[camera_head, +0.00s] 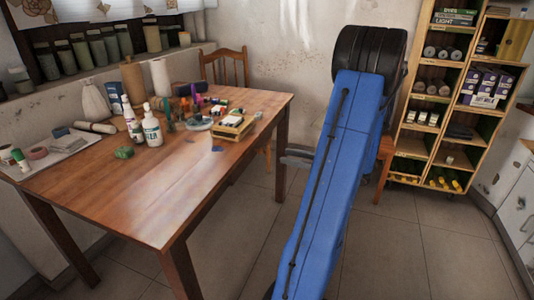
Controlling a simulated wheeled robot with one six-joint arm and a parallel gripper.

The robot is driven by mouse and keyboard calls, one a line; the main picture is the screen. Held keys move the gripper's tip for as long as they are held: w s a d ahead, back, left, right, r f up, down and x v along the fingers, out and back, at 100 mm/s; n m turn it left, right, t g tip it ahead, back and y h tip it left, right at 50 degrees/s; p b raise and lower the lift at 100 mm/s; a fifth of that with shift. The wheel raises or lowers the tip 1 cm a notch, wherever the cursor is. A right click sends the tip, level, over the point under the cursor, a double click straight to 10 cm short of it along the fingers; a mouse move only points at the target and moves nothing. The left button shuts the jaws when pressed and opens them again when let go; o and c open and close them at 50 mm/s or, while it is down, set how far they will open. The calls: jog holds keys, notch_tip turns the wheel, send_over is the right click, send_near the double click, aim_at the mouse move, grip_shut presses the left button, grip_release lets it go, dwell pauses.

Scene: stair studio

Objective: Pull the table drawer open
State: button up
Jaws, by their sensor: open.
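A brown wooden table (120,205) stands at the left, its top holding many small items. No drawer front or handle can be made out on the table sides that show. My blue arm reaches up through the middle of the picture to a black end. A grey part of my gripper (297,157) sticks out to the left from behind the arm, just right of the table's far right leg (281,155). A gap shows between it and the table edge. The rest of the gripper is hidden by the arm. It looks open and nothing is seen in it.
A wooden shelf (440,100) and a white cabinet (520,210) stand at the right. Tiled floor (420,250) is clear.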

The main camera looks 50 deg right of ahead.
aim_at(262, 151)
jog(key=x, duration=0.9)
jog(key=shift+w+a, duration=0.2)
jog(key=shift+w, duration=0.1)
grip_shut()
